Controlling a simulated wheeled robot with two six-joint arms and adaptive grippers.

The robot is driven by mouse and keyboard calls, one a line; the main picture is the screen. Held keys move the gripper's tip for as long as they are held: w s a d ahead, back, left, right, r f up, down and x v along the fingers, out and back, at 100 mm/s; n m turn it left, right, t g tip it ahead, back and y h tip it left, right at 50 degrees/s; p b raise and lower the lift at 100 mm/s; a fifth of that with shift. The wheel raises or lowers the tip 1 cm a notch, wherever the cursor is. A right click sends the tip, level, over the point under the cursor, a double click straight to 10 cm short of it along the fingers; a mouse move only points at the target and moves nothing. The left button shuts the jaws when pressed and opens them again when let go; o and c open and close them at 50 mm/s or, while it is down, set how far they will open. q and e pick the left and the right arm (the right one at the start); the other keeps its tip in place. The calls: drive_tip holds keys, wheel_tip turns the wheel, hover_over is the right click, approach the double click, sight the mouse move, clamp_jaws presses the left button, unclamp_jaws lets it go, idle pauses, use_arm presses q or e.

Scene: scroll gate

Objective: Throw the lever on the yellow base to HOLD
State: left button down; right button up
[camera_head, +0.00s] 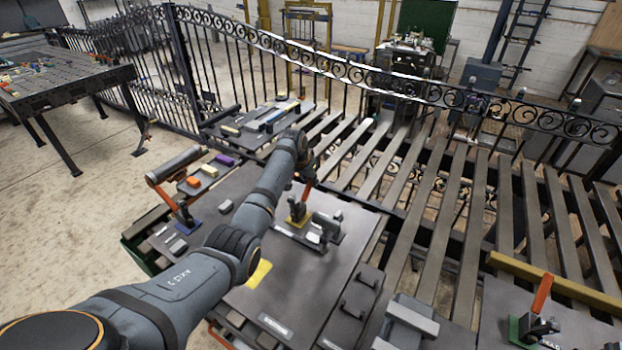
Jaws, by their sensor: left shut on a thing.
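The yellow base (294,222) sits on the dark bench top in the middle of the head view. Its lever (307,189) has an orange-red handle that stands up, leaning slightly. My left arm reaches in from the lower left, and my left gripper (309,172) is at the top of this handle, shut on it. The wrist hides part of the gripper and the handle's upper end. A pale label plate (314,238) lies near the base, too small to read. My right gripper is out of view.
Another orange-handled lever stands on a blue base (187,228) at left, and one on a green base (520,331) at lower right. A black scroll gate (400,85) and slanted slats (455,230) lie beyond the bench. Small coloured blocks (193,181) lie left of my arm.

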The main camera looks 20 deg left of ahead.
sight(309, 182)
use_arm(q)
drive_tip(key=t+p, duration=0.1)
drive_tip(key=s+r+p, duration=0.1)
drive_tip(key=p, duration=0.1)
drive_tip(key=shift+s+a+r+t, duration=0.2)
drive_tip(key=shift+s+t, duration=0.1)
drive_tip(key=shift+t, duration=0.1)
drive_tip(key=shift+s+r+t+h+p, duration=0.1)
drive_tip(key=shift+s+t+h+p, duration=0.2)
drive_tip(key=shift+s+t+p, duration=0.3)
drive_tip(key=shift+s+a+t, duration=0.1)
drive_tip(key=shift+s+t, duration=0.3)
drive_tip(key=shift+t, duration=0.4)
drive_tip(key=shift+s+r+t+b, duration=0.3)
drive_tip(key=shift+s+t+b, duration=0.1)
drive_tip(key=shift+s+t, duration=0.45)
drive_tip(key=shift+w, duration=0.1)
drive_tip(key=c, duration=1.3)
unclamp_jaws()
